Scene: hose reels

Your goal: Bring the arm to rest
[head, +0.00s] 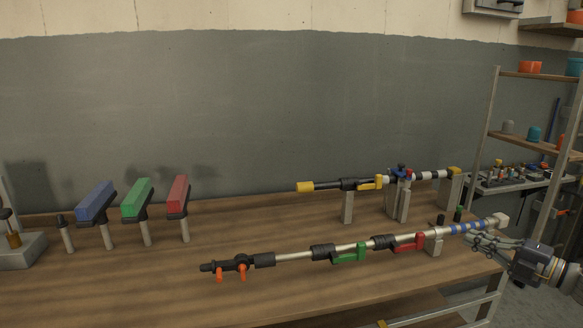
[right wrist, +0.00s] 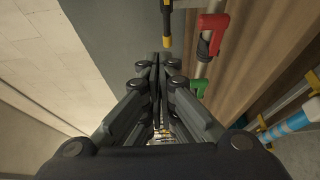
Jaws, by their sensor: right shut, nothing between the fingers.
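My right gripper (head: 474,239) comes in from the right edge of the head view, beside the right end of the workbench (head: 130,280). Its fingers are shut and hold nothing. In the right wrist view the closed fingers (right wrist: 157,65) lie together in the middle, apart from the pipes. In the head view the grey finger links overlap the bench's right corner; whether they touch it I cannot tell. My left gripper is not in view.
A long pipe (head: 295,255) with green and red levers lies across the bench, near my right gripper. Behind it, a yellow-tipped pipe (head: 330,185) rests on posts. Blue, green and red blocks (head: 137,197) stand at left. A shelf rack (head: 491,110) stands at right.

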